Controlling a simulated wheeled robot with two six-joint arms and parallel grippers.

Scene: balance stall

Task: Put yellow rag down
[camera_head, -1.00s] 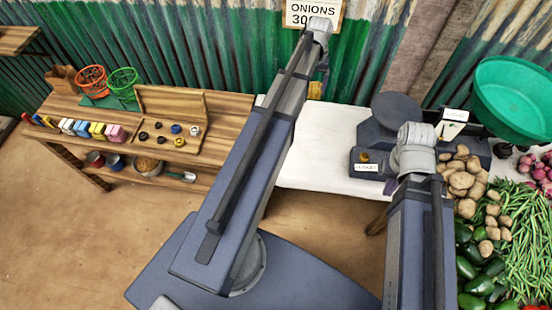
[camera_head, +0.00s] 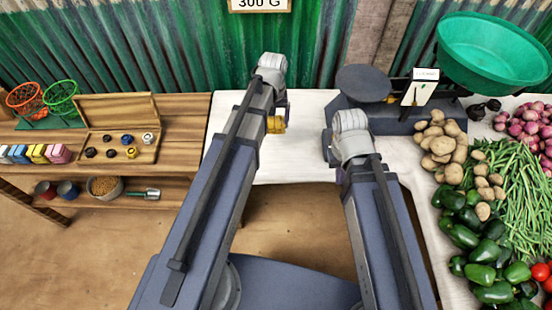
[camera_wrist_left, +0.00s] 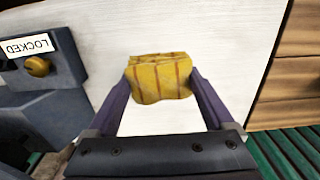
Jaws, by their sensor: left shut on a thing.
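The yellow rag (camera_wrist_left: 160,82), folded and marked with reddish stripes, sits between the purple fingers of my left gripper (camera_wrist_left: 161,76) in the left wrist view. The gripper is shut on it, over the white table top (camera_wrist_left: 230,60). Whether the rag touches the table I cannot tell. In the head view a little of the rag (camera_head: 276,124) shows beside my left arm, over the table's left part.
A dark scale (camera_head: 362,82) stands right of the rag; its base (camera_wrist_left: 45,100) carries a "LOCKED" label and a brass knob. Potatoes (camera_head: 440,146), beans and peppers lie further right. A wooden bench (camera_head: 185,115) with weights adjoins the left. White table around the rag is clear.

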